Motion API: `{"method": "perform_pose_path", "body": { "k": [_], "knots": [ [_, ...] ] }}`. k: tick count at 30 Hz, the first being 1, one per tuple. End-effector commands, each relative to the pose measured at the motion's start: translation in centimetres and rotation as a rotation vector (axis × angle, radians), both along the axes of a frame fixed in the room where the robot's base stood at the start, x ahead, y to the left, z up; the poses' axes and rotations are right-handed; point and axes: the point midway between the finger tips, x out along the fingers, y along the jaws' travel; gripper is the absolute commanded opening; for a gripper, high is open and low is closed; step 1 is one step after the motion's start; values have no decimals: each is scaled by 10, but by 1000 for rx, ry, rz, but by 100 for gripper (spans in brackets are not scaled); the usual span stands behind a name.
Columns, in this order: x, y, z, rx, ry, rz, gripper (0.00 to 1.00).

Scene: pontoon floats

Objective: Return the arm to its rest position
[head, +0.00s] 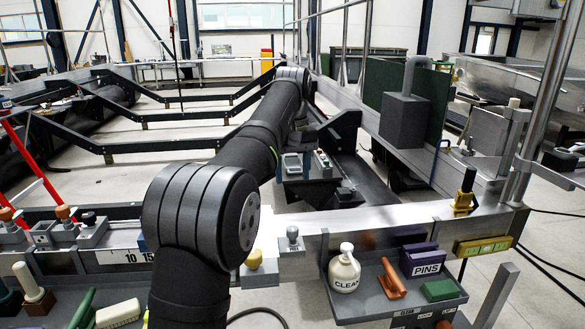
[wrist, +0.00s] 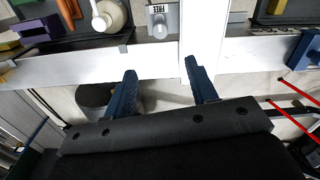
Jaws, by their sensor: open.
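My gripper (wrist: 160,68) is open and empty in the wrist view, its two dark blue fingers spread apart. The fingertips overlap the near edge of a pale metal beam (wrist: 85,66) in that view; I cannot tell the height between them. In the head view my arm reaches from the front centre to the back, and the gripper is not clearly visible behind it. A grey knob fitting marked FREE (wrist: 158,22) lies just beyond the fingers in the wrist view; a grey knob fitting (head: 292,240) stands at the beam in the head view.
A tray (head: 337,305) at front right bears a white CLEAN bottle (head: 344,271), a purple PINS box (head: 422,262) and other items. A yellow level (head: 483,247) is at the beam's right end. Metal posts (head: 545,95) rise at right. Several knobbed fittings (head: 92,228) line the left.

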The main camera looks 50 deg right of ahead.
Motion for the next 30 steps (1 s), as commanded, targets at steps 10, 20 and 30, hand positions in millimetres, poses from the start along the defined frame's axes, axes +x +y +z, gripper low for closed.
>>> {"method": "perform_pose_path", "body": {
  "k": [10, 20, 30],
  "knots": [
    [0, 0, 9, 0, 0, 0, 52],
    [0, 0, 8, 0, 0, 0, 52],
    [0, 0, -6, 2, 1, 0, 52]
  ]
}}
